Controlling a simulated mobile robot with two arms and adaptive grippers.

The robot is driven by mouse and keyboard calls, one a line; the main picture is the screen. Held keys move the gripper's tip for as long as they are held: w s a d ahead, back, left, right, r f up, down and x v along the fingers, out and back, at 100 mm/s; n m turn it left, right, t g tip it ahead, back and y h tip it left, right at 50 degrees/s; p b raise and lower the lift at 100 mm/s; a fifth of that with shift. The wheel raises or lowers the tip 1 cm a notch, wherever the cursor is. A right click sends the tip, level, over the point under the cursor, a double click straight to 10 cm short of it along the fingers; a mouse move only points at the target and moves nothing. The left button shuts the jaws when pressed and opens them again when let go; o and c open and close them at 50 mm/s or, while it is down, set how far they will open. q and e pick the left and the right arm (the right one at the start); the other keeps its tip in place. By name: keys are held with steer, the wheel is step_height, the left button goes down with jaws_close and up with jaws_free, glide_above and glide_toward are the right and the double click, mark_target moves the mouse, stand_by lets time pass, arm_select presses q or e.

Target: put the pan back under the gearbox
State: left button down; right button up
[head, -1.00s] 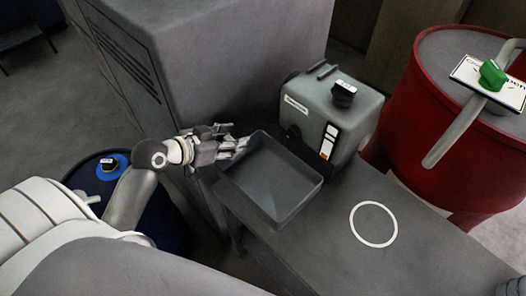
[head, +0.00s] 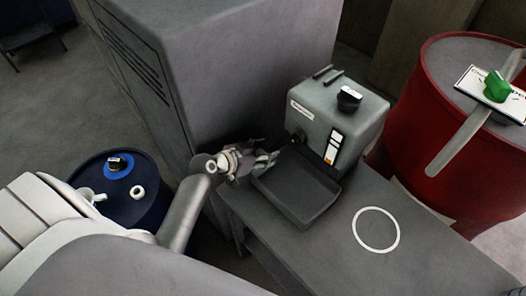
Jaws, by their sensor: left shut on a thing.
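The pan (head: 297,188), a dark grey shallow tray, is in the middle of the head view, close in front of the gearbox. The gearbox (head: 336,112) is a grey box with a black cap on top and a small gauge strip on its front, standing on the bench. My left gripper (head: 266,161) is shut on the pan's left rim. Whether the pan touches the bench or hangs just above it, I cannot tell. The underside of the gearbox is hidden behind the pan. My right gripper is not in view.
The grey bench (head: 425,240) has free room to the right, around a white ring mark (head: 376,230). A blue drum (head: 130,205) stands at the left, a large grey cabinet (head: 215,60) behind.

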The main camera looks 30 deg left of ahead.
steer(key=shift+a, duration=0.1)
arm_select(q)
steer(key=shift+f, duration=0.15)
steer(key=c, duration=0.7)
jaws_free()
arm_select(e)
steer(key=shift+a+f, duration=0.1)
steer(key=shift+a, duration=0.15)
arm_select(q)
steer(key=shift+r, duration=0.3)
steer(key=shift+s+a, duration=0.15)
steer(key=shift+s, duration=0.15)
steer(key=v, duration=1.1)
steer(key=shift+r+b, duration=0.15)
steer(key=shift+b, duration=0.3)
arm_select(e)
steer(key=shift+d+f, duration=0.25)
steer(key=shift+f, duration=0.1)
arm_select(q)
steer(key=shift+s, duration=0.1)
